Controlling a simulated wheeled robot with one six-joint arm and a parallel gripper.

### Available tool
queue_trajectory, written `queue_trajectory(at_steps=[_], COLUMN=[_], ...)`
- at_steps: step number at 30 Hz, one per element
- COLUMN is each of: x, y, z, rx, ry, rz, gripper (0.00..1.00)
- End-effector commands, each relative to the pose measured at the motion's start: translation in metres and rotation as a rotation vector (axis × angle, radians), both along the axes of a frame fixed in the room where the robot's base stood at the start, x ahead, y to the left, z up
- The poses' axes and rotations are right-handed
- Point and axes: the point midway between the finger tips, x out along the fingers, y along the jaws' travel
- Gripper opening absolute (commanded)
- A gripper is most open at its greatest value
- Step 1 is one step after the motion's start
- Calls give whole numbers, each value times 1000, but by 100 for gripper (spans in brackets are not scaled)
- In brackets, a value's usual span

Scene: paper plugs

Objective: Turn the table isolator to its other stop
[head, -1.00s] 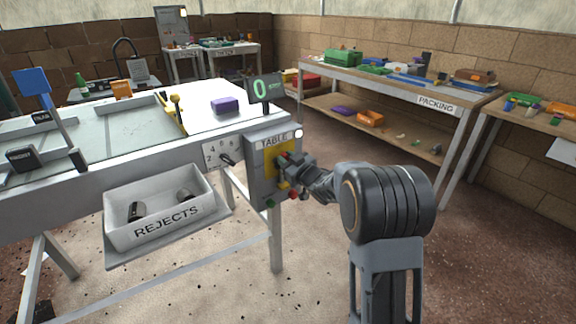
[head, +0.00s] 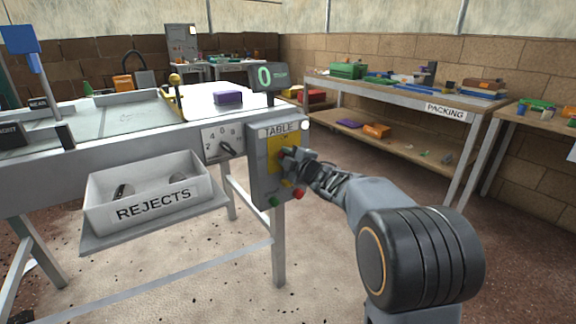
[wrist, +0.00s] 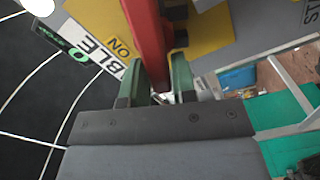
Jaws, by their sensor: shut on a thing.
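The table isolator's red handle (wrist: 146,38) runs from the top of the wrist view down between my gripper's fingers (wrist: 157,84). My gripper is shut on it. The handle stands over a yellow plate (wrist: 205,35), with "ON" printed to its left. In the head view my gripper (head: 291,163) is against the yellow plate (head: 271,153) on the grey box (head: 261,185) marked "TABLE". There the gripper mostly hides the handle, and I cannot read its angle.
Below the plate are a red button (head: 299,194) and a green button (head: 273,201). A numbered dial (head: 226,149) is left of the box, above the REJECTS bin (head: 150,197). A display (head: 268,77) reading 0 stands above. The packing bench (head: 400,96) is at the right.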

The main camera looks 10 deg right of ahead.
Motion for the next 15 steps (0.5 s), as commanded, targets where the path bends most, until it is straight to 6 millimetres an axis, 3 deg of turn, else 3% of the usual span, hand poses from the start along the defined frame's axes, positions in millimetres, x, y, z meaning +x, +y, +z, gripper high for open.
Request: queue_trajectory(at_steps=[15], x=[-1], y=[2], z=[-11], rx=[-307], ry=[-123], rz=[0], gripper=[2])
